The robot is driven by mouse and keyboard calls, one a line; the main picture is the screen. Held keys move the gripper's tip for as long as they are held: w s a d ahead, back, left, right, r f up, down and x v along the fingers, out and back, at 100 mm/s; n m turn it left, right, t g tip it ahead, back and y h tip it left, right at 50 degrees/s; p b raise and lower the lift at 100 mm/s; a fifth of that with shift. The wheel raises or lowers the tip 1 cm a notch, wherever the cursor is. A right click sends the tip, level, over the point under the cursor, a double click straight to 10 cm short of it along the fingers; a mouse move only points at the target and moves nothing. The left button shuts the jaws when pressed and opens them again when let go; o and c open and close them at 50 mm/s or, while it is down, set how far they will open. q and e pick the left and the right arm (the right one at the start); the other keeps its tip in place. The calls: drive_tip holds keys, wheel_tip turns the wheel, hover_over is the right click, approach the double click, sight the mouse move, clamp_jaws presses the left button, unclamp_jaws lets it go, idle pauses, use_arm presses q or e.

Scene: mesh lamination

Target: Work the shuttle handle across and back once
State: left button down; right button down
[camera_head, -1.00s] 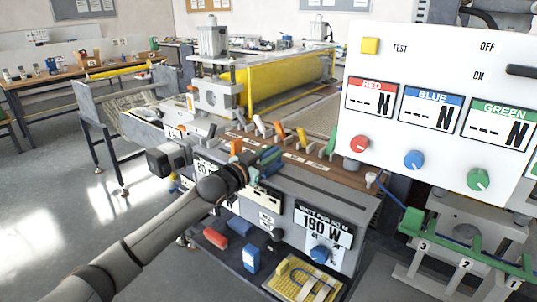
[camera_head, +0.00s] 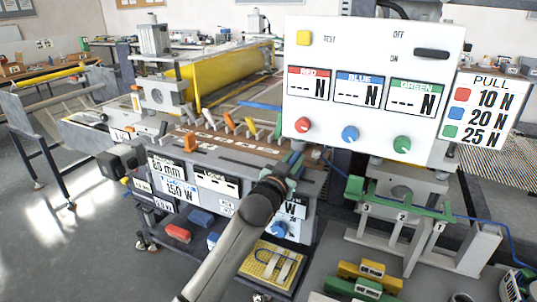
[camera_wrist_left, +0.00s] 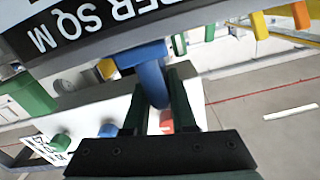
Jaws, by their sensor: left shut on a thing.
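The shuttle handle (camera_wrist_left: 150,76) is a blue grip under a blue block, seen in the left wrist view between my left gripper's dark fingers (camera_wrist_left: 158,98). The left gripper is shut on it. In the head view my left gripper (camera_head: 292,165) is at the right part of the machine's front rail, just below the control box, and its wrist hides most of the handle. An orange piece (camera_head: 190,142) stands farther left on the same rail. My right gripper is not in view.
A white control box (camera_head: 372,75) with red, blue and green knobs stands close behind and right of the gripper. Several coloured levers (camera_head: 250,127) line the brown top. A yellow roller (camera_head: 228,75) is at the back. A green bracket (camera_head: 400,200) is at right.

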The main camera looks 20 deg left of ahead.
use_arm(q)
drive_tip(key=shift+s+d, duration=0.15)
drive_tip(key=shift+d, duration=1.6)
drive_tip(key=c, duration=0.8)
unclamp_jaws()
drive_tip(key=shift+d, duration=0.1)
drive_tip(key=shift+o, duration=0.2)
drive_tip(key=shift+s+a, duration=0.2)
drive_tip(key=shift+s, duration=0.45)
drive_tip(key=s+b, duration=0.1)
drive_tip(key=s, duration=1)
drive_tip(key=shift+a, duration=0.35)
drive_tip(key=shift+f, duration=0.1)
